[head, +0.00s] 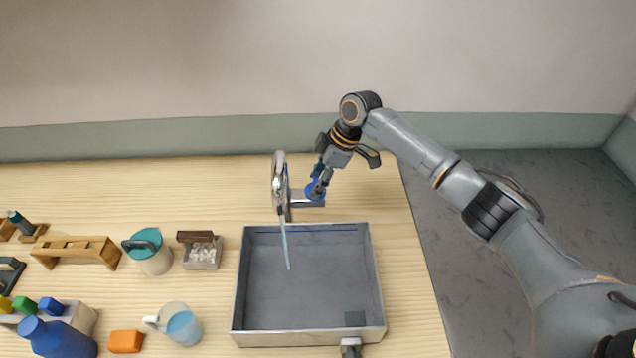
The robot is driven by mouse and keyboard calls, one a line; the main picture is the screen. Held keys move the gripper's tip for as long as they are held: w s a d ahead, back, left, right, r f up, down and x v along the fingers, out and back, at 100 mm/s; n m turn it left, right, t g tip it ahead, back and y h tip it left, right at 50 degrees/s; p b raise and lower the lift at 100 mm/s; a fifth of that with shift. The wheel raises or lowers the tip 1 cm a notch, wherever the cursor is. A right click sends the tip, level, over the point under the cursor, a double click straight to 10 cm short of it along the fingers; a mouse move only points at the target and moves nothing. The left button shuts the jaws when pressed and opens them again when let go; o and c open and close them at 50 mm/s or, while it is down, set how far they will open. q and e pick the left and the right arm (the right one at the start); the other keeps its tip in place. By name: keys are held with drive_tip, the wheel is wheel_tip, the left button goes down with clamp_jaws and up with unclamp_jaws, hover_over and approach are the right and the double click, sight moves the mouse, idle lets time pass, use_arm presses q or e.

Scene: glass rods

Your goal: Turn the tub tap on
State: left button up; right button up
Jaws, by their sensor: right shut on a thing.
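The tub tap (279,180) is a silver curved spout behind the tub, with a blue handle (317,189) on its right side. A thin pale blue stream of water (285,245) runs from the spout down into the tub. The grey rectangular tub (377,290) stands below it. My right gripper (320,186) is shut on the blue handle and partly hides it. My left gripper is not in view.
Left of the tub stand a small box of white pieces (202,255), a teal-lidded jug (150,256), a clear pitcher (183,325), an orange block (126,341), a blue bottle (58,338) and a wooden rack (75,247). The table's right edge is close to the tub.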

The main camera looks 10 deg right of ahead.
drive_tip(key=shift+n, duration=0.4)
drive_tip(key=o, duration=1.1)
drive_tip(key=shift+o, duration=0.2)
drive_tip(key=w+v, duration=0.1)
drive_tip(key=v, duration=1.1)
drive_tip(key=shift+s, duration=0.4)
